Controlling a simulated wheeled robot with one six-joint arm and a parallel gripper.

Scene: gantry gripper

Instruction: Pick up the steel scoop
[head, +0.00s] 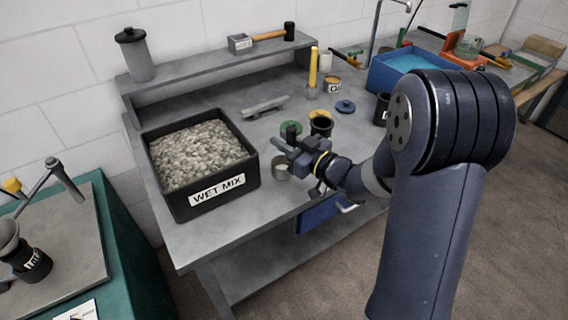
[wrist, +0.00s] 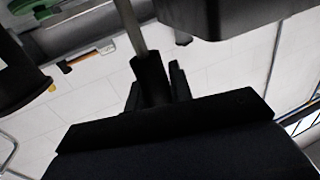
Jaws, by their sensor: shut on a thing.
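My gripper (head: 305,155) is over the front part of the grey workbench, just right of the black bin. The handle runs up out of the fingers to the top edge of that view. In the head view a small round metal bowl (head: 282,168) shows just left of and below the fingers, apparently the scoop's end. I cannot tell whether it touches the bench.
The black WET MIX bin (head: 240,178), full of grey gravel, stands close on the left. A black cup (head: 321,126) and a green lid (head: 290,128) are just behind my gripper. A grey bar (head: 265,106) and a blue lid (head: 345,106) lie farther back.

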